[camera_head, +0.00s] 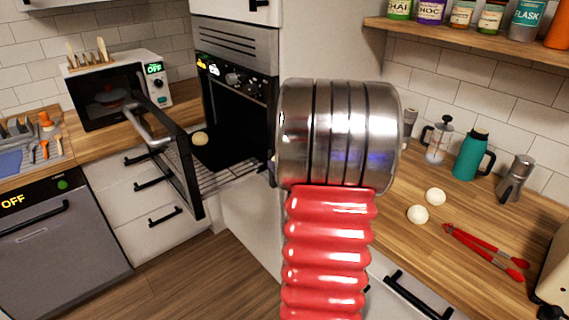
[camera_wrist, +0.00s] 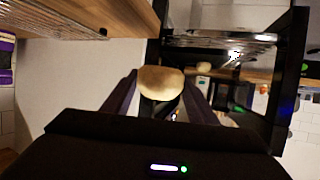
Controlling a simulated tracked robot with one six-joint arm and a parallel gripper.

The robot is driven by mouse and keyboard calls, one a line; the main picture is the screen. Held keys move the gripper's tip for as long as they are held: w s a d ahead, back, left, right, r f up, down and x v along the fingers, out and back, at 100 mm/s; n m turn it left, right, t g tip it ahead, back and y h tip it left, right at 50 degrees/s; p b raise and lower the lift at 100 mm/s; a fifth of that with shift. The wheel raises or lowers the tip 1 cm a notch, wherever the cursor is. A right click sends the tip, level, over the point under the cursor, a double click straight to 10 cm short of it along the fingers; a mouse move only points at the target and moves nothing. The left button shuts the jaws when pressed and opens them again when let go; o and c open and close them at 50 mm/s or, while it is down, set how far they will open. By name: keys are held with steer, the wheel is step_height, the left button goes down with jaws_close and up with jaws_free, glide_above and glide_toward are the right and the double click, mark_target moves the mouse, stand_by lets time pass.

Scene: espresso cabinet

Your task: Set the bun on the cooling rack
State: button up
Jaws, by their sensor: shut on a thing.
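My gripper (camera_wrist: 163,90) is shut on a pale golden bun (camera_wrist: 162,83), which sits between its two dark fingers in the wrist view. In the head view my arm hides the gripper and the held bun. Another bun (camera_head: 200,138) lies on a dark tray at the open oven. I cannot make out the cooling rack in the head view.
The oven door (camera_head: 178,165) stands open, and a wire oven rack (camera_head: 235,172) sticks out beside it. Red tongs (camera_head: 485,250), a moka pot (camera_head: 515,180), a teal flask (camera_head: 472,155) and a French press (camera_head: 437,140) are on the right counter. A shelf (camera_head: 465,38) with jars hangs above.

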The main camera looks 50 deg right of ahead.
steer(key=w+a+f+n+y, duration=0.1)
steer(key=w+a, duration=0.8)
steer(key=a, duration=0.3)
steer(key=w+a+n+y, duration=0.2)
steer(key=w+a, duration=0.1)
steer(key=a, duration=0.9)
steer(key=w+a+f+n+t+y, duration=0.1)
steer(key=w+a+y, duration=0.1)
steer(key=a, duration=1.1)
steer(key=w+a+f+n+t+y, duration=0.1)
steer(key=w+a, duration=0.3)
steer(key=a, duration=0.9)
steer(key=shift+w+f+n+y, duration=0.15)
steer(key=shift+w+n+y, duration=0.05)
steer(key=shift+n+y, duration=0.55)
